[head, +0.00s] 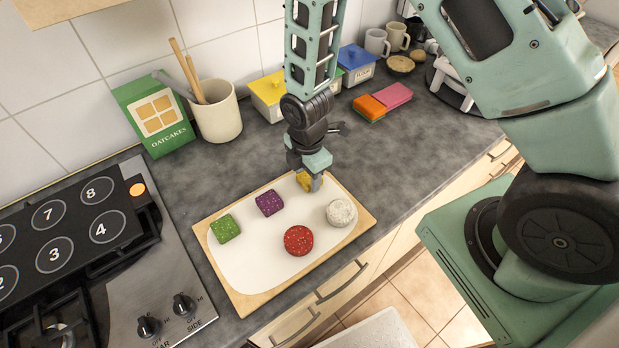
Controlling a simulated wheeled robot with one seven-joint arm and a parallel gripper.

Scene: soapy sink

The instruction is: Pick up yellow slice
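The yellow slice (304,181) is at the back right part of a white board with a wooden rim (366,220). My gripper (314,182) points down right at the slice and covers part of it. The fingers are small here and overlap the slice, so I cannot tell whether they are open or closed around it. I cannot tell whether the slice touches the board.
On the board are a green piece (224,229), a purple piece (269,203), a red round piece (298,240) and a whitish round piece (341,212). An oatcakes box (155,115) and utensil pot (217,112) stand behind. The hob (70,240) is left.

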